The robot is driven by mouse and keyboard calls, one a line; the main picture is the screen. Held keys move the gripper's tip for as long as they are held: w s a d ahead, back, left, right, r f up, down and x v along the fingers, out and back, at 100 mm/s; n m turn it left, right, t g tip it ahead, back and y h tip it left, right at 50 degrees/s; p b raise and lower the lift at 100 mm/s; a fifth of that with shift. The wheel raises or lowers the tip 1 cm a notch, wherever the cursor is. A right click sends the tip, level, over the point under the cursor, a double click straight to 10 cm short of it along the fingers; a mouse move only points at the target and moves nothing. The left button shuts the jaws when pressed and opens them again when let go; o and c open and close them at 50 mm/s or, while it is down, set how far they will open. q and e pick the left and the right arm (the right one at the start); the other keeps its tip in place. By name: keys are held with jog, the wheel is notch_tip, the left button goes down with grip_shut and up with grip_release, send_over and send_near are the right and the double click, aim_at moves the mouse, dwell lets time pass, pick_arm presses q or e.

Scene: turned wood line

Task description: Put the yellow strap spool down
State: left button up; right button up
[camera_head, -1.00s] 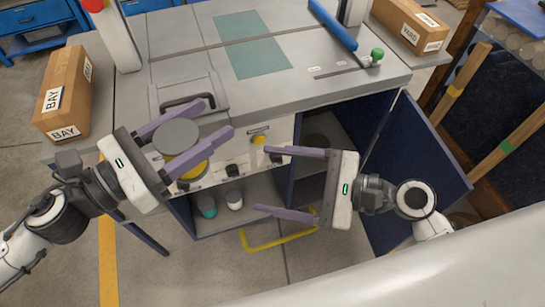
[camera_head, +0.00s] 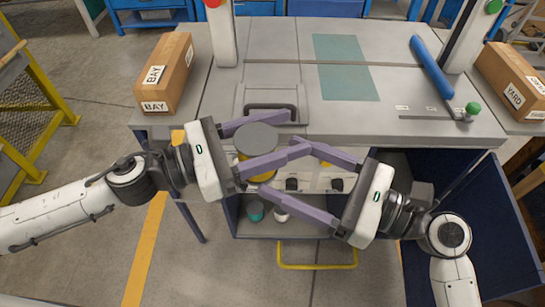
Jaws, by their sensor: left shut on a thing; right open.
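The yellow strap spool (camera_head: 246,157), with a dark grey round top, is between the fingers of my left gripper (camera_head: 279,136). The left gripper is shut on it and holds it upright by the front edge of the grey workbench (camera_head: 290,122). I cannot tell whether the spool touches the bench. My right gripper (camera_head: 274,176) is open, with its fingers pointing left in front of the bench. Its upper finger overlaps the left gripper's lower finger in the picture; whether they touch I cannot tell. The fingers hide part of the spool's lower side.
A black-handled grey panel (camera_head: 269,95) is behind the spool. Cardboard boxes stand at left (camera_head: 165,72) and right (camera_head: 513,80). A teal mat (camera_head: 345,68), blue roll (camera_head: 431,66) and green-knobbed bar (camera_head: 471,109) lie on the bench. Below is an open cabinet with a teal item (camera_head: 255,211) and white item (camera_head: 281,214).

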aim_at(257, 155)
jog(key=shift+x, duration=2.05)
jog(key=shift+c, duration=0.3)
jog(key=c, duration=1.1)
pick_arm(q)
jog(key=o, duration=0.9)
pick_arm(e)
jog(key=shift+c, duration=1.4)
pick_arm(q)
jog(key=o, duration=0.4)
